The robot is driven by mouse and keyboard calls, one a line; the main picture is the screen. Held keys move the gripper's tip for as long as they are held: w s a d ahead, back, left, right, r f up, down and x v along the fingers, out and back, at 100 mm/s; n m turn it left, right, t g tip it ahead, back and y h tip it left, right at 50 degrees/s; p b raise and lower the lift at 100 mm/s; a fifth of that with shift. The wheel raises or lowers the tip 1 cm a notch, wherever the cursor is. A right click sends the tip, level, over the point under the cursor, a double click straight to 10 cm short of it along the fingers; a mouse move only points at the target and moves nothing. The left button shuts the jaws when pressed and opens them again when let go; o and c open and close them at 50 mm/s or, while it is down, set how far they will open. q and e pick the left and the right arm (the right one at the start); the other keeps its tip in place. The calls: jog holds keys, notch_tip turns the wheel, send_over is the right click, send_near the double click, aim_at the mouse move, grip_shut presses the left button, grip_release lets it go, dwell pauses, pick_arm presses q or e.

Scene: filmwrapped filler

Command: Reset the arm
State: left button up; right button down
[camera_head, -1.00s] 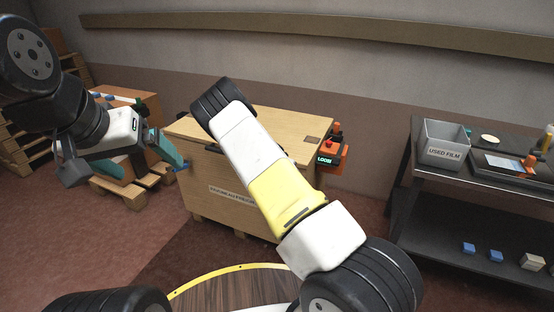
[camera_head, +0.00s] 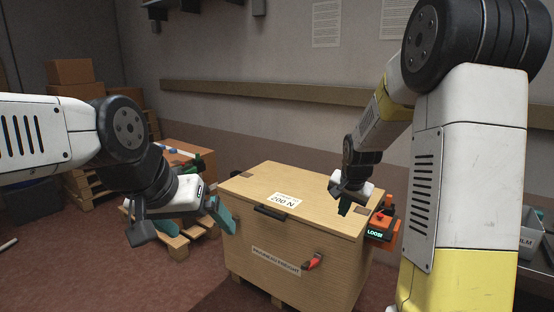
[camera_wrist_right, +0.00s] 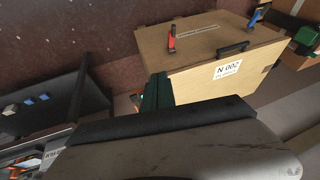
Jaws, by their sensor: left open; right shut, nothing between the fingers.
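My left gripper (camera_head: 202,220) is open and empty, with teal fingers apart, in front of and left of the wooden crate (camera_head: 240,243) in the head view. My right gripper (camera_head: 345,209) hangs above the right part of the crate lid, its dark green fingers shut with nothing between them. Its fingers also show in the right wrist view (camera_wrist_right: 158,92), with the crate (camera_wrist_right: 205,78) beyond them. Whether they touch the lid is hard to tell. My right arm fills the right side of the head view.
The crate carries a black handle (camera_head: 271,212), a red clamp (camera_head: 313,262) and a lid label (camera_head: 285,199). An orange device (camera_head: 384,224) reading "LOOSE" is at its right side. Cardboard boxes (camera_head: 71,72) stand back left. A grey bin (camera_head: 532,240) shows partly behind my right arm.

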jog(key=s+a+r+n, duration=0.2)
jog(key=s+r, duration=0.2)
jog(key=s, duration=0.5)
jog(key=s+a+r+n+y, duration=0.1)
jog(key=s+r, duration=0.3)
jog(key=s, duration=0.5)
jog(key=s+a+r+n+t+y, duration=0.1)
jog(key=s+r+n, duration=0.3)
jog(key=s, duration=0.5)
jog(key=shift+a+r, duration=0.6)
jog(key=shift+a, duration=0.2)
